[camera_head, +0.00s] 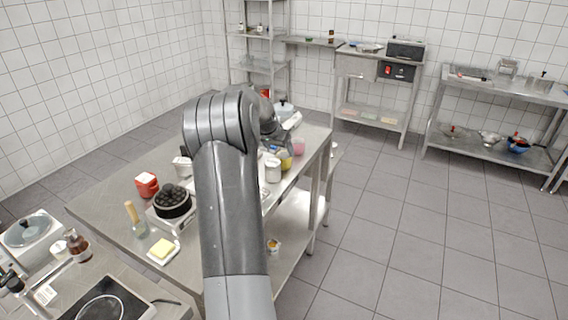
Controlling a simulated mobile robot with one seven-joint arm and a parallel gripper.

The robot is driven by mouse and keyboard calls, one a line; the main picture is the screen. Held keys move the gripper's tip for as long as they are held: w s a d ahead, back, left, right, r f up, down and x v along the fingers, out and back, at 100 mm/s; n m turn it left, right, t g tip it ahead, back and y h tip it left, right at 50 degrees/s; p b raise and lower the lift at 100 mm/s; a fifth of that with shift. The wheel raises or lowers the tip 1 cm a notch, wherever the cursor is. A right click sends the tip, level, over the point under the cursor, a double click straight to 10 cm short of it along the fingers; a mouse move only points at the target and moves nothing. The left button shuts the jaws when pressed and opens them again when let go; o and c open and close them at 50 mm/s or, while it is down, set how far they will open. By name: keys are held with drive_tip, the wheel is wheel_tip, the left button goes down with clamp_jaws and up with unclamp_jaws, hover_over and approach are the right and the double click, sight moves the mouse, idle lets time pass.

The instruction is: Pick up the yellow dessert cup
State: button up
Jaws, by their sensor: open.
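A small yellow dessert cup (285,163) stands on the steel table (318,137), near its right edge. My arm reaches over the table from the front and covers much of it. My gripper (279,147) is at the end of the dark arm, just above and to the left of the yellow cup. It is small and partly hidden by my own arm. It is open, and no object shows in it. I cannot tell whether its fingers touch the cup.
A pink cup (298,147) stands close behind the yellow one, and a white container (272,171) stands in front. A red container (147,184), a dark bowl (172,202) and a butter dish (163,250) are left of my arm. Tiled floor (400,230) is clear on the right.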

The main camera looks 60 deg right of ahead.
sight(285, 157)
drive_tip(key=x, duration=0.8)
drive_tip(key=shift+s, duration=0.25)
drive_tip(key=shift+r, duration=0.1)
drive_tip(key=shift+c, duration=0.5)
drive_tip(key=c, duration=1)
drive_tip(key=shift+r, duration=0.1)
